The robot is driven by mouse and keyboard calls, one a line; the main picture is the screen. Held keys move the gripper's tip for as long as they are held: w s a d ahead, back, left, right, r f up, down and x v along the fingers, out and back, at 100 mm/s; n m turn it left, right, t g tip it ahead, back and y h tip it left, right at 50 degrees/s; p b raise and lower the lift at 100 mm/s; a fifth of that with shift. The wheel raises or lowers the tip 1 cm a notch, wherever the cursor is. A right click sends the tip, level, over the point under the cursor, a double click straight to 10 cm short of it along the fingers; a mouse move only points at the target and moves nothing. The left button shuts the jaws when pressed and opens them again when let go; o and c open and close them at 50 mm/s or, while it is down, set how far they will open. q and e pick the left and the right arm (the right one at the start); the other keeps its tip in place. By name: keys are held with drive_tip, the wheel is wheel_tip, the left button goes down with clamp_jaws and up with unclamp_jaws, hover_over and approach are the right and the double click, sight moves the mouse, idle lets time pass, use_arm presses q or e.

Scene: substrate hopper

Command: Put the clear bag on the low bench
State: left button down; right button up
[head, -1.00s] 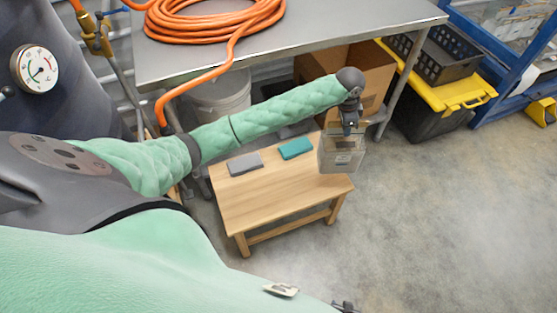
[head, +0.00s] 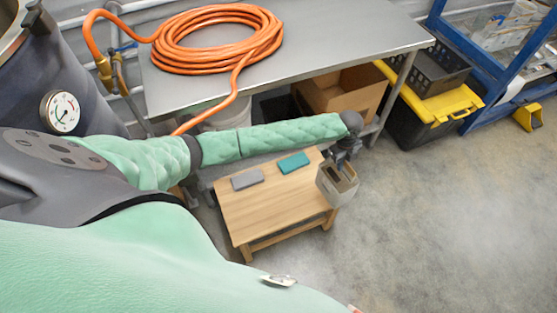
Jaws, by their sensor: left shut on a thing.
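The clear bag (head: 337,186) is a see-through, box-shaped pouch with something pale and brown in it. My left gripper (head: 345,160) is shut on its top and the bag hangs below it, slightly tilted. The low bench (head: 272,210) is a small light-wood table in the middle of the head view. The bag overlaps the bench's right end in the picture; I cannot tell whether it touches the top.
A grey cloth (head: 247,179) and a teal cloth (head: 293,162) lie on the bench's back part; its front is bare. A steel table (head: 330,40) with an orange hose (head: 215,40) stands behind. A cardboard box (head: 345,92) and a yellow-lidded bin (head: 440,108) are beyond.

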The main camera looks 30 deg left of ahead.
sight(329, 164)
use_arm(q)
drive_tip(key=shift+s+d+m+p, duration=0.1)
drive_tip(key=shift+s+m+p, duration=0.3)
drive_tip(key=shift+m, duration=0.3)
use_arm(e)
drive_tip(key=shift+s+d+r, duration=0.1)
drive_tip(key=shift+s+d, duration=0.35)
drive_tip(key=shift+s, duration=0.05)
use_arm(q)
drive_tip(key=shift+w, duration=0.1)
